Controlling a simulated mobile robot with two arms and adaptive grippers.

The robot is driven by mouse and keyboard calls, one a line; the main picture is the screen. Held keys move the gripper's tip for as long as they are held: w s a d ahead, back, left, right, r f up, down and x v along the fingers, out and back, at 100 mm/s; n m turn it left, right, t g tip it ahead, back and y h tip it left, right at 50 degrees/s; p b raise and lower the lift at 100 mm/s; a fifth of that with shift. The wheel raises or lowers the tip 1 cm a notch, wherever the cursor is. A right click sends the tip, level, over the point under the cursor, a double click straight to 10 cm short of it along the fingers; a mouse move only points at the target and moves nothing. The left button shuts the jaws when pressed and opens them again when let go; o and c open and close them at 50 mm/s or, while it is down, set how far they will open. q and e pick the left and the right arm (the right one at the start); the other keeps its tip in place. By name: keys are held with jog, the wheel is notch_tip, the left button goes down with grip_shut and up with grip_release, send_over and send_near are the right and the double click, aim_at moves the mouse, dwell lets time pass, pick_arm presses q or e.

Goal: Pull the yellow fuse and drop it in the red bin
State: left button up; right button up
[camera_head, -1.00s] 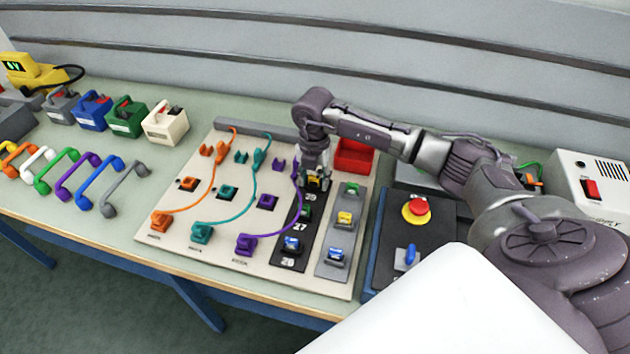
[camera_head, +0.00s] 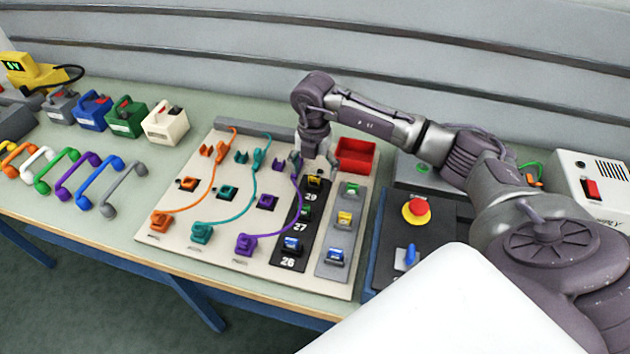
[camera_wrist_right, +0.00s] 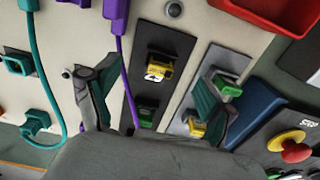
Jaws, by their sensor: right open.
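The red bin (camera_head: 355,156) stands just right of the gripper, behind the grey strip. My left gripper is out of view.
Green and blue fuses (camera_head: 291,246) sit in the strips near the yellow ones. A purple cable (camera_head: 299,205) curves close along the black strip's left side. A box with a red button (camera_head: 417,210) and blue switch stands to the right. Colored handles and blocks lie at left.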

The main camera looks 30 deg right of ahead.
aim_at(314, 177)
notch_tip(314, 177, up, 9)
jog(key=shift+f, duration=0.2)
dwell(0.6)
